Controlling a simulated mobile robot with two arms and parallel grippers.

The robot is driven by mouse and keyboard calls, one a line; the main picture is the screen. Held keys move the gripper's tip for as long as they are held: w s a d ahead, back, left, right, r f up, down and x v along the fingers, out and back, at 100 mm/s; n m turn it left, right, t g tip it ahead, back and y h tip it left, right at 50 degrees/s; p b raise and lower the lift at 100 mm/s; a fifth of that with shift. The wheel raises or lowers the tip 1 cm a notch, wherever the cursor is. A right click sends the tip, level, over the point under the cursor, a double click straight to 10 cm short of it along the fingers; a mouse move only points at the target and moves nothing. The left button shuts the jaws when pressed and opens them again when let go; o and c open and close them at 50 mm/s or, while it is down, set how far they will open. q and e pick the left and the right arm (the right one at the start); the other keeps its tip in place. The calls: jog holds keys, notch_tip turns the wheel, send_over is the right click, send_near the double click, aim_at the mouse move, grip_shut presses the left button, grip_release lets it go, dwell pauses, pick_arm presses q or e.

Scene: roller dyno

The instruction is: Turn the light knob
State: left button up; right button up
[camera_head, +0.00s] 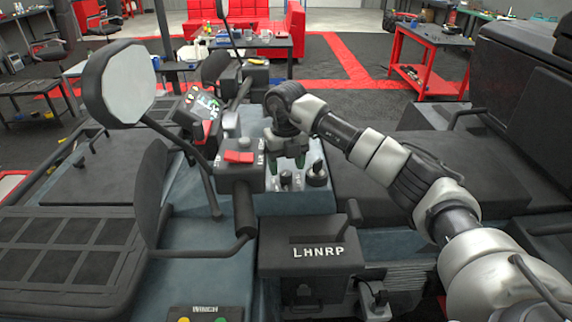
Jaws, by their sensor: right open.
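My right gripper (288,165) comes in from the right over the middle of the vehicle's console and points down, its fingers spread and nothing seen between them. A black round knob (317,176) stands upright at the right of this panel, close to the right fingertip. A smaller switch or knob (286,178) stands to its left, below the gap between the fingers. The labels are too small to read, so I cannot tell which one is the light knob, nor whether a finger touches either. My left gripper is not in view.
A handlebar control box with a red switch (239,157) stands just left of the gripper. The LHNRP gear box (312,258) is in front. A black seat (430,175) lies right.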

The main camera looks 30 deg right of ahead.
jog(key=shift+f, duration=1.15)
jog(key=c, duration=0.9)
jog(key=shift+n, duration=0.3)
jog(key=n+b, duration=0.1)
jog(key=n, duration=0.3)
jog(key=shift+n+b, duration=0.4)
jog(key=shift+n, duration=1.7)
jog(key=shift+r, duration=0.1)
